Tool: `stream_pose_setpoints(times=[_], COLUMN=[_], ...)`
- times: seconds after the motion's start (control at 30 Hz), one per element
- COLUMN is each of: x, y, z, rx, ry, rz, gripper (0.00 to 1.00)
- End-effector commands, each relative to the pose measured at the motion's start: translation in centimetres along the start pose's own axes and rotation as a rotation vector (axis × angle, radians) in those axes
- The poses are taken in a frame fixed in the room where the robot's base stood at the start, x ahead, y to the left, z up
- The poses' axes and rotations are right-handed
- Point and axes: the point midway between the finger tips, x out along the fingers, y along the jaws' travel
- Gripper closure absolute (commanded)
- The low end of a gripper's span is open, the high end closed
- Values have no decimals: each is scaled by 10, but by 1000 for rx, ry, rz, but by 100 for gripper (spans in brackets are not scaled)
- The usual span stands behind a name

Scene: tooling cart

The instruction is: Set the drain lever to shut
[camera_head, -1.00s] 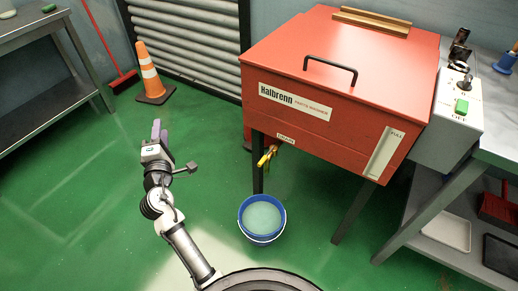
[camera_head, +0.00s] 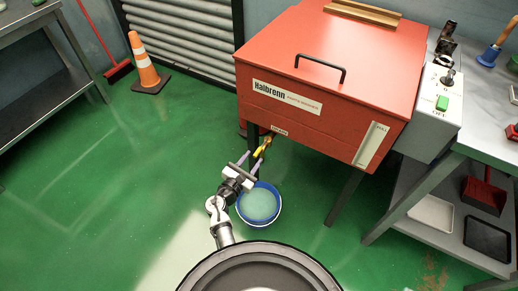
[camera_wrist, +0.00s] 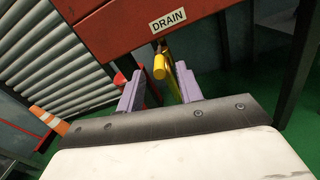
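The yellow drain lever (camera_head: 263,146) is on the valve under the front of the red parts washer (camera_head: 285,105), below the DRAIN label (camera_wrist: 168,19). In the wrist view the lever (camera_wrist: 160,66) shows as a yellow rounded piece with a thinner yellow strip beside it. My gripper (camera_head: 251,162) is close in front of the lever. Its two purple fingers (camera_wrist: 158,82) are apart, and the yellow parts appear between them. I cannot tell whether a finger touches the lever. The valve body is mostly hidden.
A blue bucket (camera_head: 240,214) of pale liquid stands on the floor just below my gripper. The washer's dark legs (camera_head: 344,197) are on both sides. A bench (camera_head: 462,227) stands right, and an orange cone (camera_head: 145,66) far left. Green floor on the left is clear.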

Motion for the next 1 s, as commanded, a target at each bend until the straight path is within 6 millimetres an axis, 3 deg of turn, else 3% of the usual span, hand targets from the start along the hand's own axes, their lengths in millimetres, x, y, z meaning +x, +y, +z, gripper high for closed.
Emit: stream_pose_setpoints(times=[0.1,0.3,0.7,1.0], x=[24,48,55,54], y=[0,0,0,1], z=[2,1,0,0], rx=[1,1,2,2], ry=[-2,-1,0,0], rz=[-1,0,1,1], gripper=[64,64,64,100])
